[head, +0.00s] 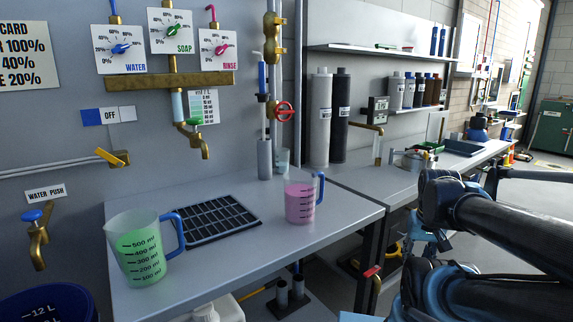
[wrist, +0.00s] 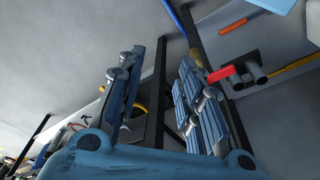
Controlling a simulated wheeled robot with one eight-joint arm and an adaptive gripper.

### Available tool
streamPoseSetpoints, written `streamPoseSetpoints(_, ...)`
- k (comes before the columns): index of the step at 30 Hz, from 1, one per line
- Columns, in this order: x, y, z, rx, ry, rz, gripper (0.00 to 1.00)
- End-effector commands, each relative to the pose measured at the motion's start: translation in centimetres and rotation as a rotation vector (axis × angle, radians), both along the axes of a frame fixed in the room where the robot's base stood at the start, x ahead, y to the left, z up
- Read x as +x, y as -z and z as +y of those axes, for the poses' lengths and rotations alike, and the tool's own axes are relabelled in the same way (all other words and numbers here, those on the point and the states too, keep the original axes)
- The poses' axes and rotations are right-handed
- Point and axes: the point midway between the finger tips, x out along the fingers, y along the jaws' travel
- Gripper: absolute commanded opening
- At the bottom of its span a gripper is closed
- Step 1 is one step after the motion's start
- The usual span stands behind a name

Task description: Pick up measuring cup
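Two clear measuring cups with blue handles stand upright on the grey bench. The larger measuring cup (head: 142,250), holding green liquid, is at the front left. The smaller measuring cup (head: 300,199), holding pink liquid, is near the bench's right end. My gripper (wrist: 158,72) shows in the wrist view with its two blue fingers spread apart and nothing between them. In the head view my arm is at the lower right, to the right of both cups and apart from them. No cup can be made out clearly in the wrist view.
A black grid mat (head: 210,218) lies between the cups. Wall taps, including a brass tap (head: 194,140), and a red valve wheel (head: 284,111) stick out above the bench. A second bench (head: 352,180) adjoins at the right. A dark blue bucket (head: 48,304) is at the lower left.

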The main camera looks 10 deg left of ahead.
Motion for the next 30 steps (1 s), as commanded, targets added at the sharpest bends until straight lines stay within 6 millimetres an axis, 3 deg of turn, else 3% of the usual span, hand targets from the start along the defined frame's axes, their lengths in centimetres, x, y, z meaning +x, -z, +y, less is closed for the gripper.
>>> streamPoseSetpoints(2, 0.0, 0.0, 0.0, 0.0, 0.0, 0.0, 0.33)
streamPoseSetpoints(5, -0.5, -0.6, 0.0, 0.0, 0.0, -0.017, 0.56)
streamPoseSetpoints(7, 0.4, -1.3, 0.0, 0.0, 0.002, -0.047, 0.7)
streamPoseSetpoints(18, 12.7, -9.8, 0.7, 0.051, 0.05, -0.356, 0.7)
streamPoseSetpoints(23, 15.5, -11.3, 2.2, 0.143, 0.125, -0.374, 0.7)
streamPoseSetpoints(30, 18.5, -11.7, 6.1, 0.367, 0.305, -0.268, 0.7)
